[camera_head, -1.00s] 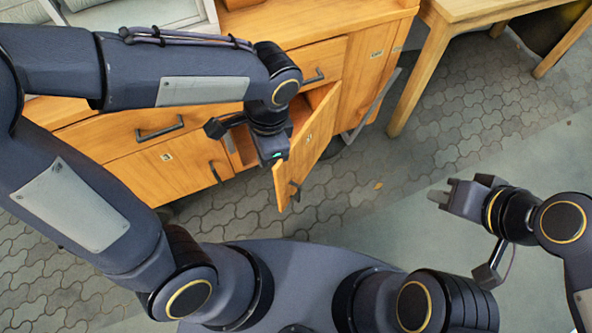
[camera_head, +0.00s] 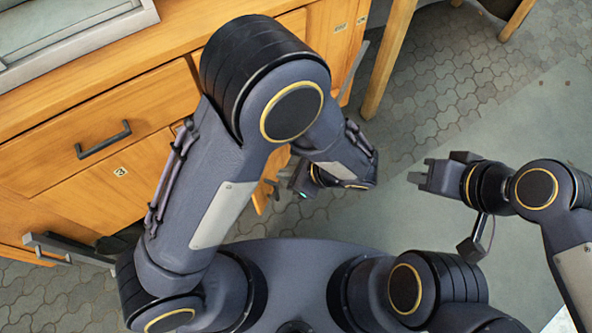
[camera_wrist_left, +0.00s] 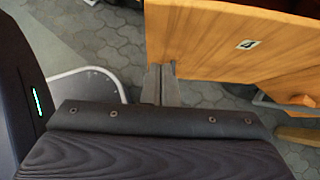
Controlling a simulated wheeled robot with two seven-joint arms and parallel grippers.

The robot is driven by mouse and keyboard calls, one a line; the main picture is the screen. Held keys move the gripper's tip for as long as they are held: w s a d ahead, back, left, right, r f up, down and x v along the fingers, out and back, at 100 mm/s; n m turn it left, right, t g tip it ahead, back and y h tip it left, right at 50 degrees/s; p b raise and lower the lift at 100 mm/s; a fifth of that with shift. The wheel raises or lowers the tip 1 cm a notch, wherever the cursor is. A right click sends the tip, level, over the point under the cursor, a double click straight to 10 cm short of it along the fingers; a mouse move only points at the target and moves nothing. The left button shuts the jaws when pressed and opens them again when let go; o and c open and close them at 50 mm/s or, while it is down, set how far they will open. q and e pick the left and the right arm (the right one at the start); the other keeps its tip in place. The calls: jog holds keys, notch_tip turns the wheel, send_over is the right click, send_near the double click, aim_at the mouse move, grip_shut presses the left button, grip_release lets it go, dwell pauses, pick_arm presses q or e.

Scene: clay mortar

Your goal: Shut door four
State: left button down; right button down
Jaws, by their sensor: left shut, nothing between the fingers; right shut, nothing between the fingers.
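Door four (camera_wrist_left: 215,40) is a wooden cabinet door with a black "4" on a small pale label. It stands ajar, its face toward the left wrist camera. In the head view only a strip of it (camera_head: 262,196) shows behind my left arm. My left gripper's shut, empty fingers (camera_wrist_left: 162,80) are close to the door's lower left edge in the wrist view; I cannot tell if they touch. In the head view the left forearm largely hides this gripper. My right gripper (camera_head: 424,177) is shut and empty over the floor, well away from the door.
The wooden cabinet has a drawer with a dark handle (camera_head: 103,140) and a door labelled 3 (camera_head: 120,173). Grey bars (camera_head: 68,249) jut out at lower left. A wooden table leg (camera_head: 388,60) stands right of the cabinet. The paved floor (camera_head: 440,105) there is clear.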

pick_arm(q)
jog(key=w+a+f+b, duration=0.1)
jog(key=w+a+f, duration=0.1)
jog(key=a, duration=0.4)
jog(key=shift+w+a+f, duration=0.15)
jog(key=shift+w+f, duration=0.1)
jog(key=shift+f, duration=0.1)
pick_arm(e)
jog(key=shift+f, duration=0.75)
pick_arm(q)
jog(key=shift+a, duration=0.1)
